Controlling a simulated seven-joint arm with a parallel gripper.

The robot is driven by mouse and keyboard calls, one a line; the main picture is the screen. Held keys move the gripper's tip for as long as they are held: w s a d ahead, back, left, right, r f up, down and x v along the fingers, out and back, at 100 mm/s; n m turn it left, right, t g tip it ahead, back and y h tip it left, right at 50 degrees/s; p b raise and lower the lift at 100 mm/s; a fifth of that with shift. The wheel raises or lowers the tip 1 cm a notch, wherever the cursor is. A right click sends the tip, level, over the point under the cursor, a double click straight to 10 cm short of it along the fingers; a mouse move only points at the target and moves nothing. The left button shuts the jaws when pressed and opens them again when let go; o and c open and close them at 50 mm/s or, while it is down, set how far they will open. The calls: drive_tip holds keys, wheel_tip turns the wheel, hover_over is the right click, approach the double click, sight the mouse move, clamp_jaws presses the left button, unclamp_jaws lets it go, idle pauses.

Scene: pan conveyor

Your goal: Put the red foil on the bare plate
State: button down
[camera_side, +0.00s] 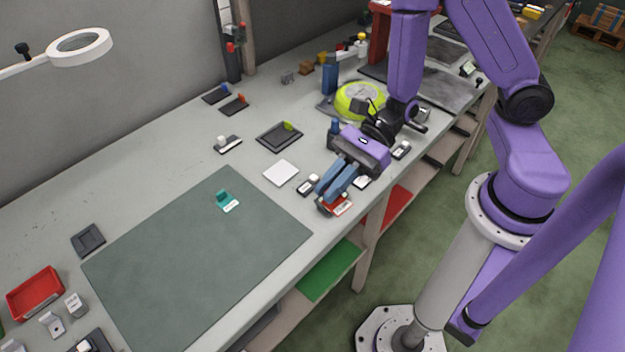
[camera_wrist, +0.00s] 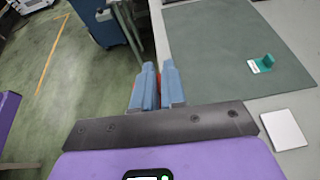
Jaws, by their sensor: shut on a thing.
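My gripper (camera_side: 332,197) is shut on a red piece with a white label, the red foil (camera_side: 327,208), near the front edge of the table. In the wrist view, the blue fingers of my gripper (camera_wrist: 158,88) hide most of the red foil (camera_wrist: 159,80); a thin red strip shows between them. A plain white square plate (camera_side: 281,173) lies bare left of my gripper and also shows in the wrist view (camera_wrist: 284,129). A dark square plate (camera_side: 88,240) at the far left also carries nothing visible. I cannot tell which one the task means.
A teal piece with a white label (camera_side: 224,201) stands on the grey-green mat (camera_side: 180,270). A dark plate (camera_side: 270,139) with a green piece lies behind the white plate. A small black-and-white item (camera_side: 308,185) is close to my gripper. A red tray (camera_side: 35,293) sits at far left.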

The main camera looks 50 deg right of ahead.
drive_tip(key=w+d, duration=0.4)
drive_tip(key=w, duration=0.1)
hover_over(277, 167)
drive_tip(key=s, duration=0.1)
drive_tip(key=shift+n+g, duration=0.3)
drive_tip(key=shift+g, duration=0.1)
wheel_tip(277, 167, down, 8)
drive_tip(key=shift+d, duration=0.1)
drive_tip(key=shift+w+f, duration=0.45)
drive_tip(key=shift+f, duration=1.65)
drive_tip(key=shift+f, duration=0.15)
drive_tip(key=c, duration=1.2)
unclamp_jaws()
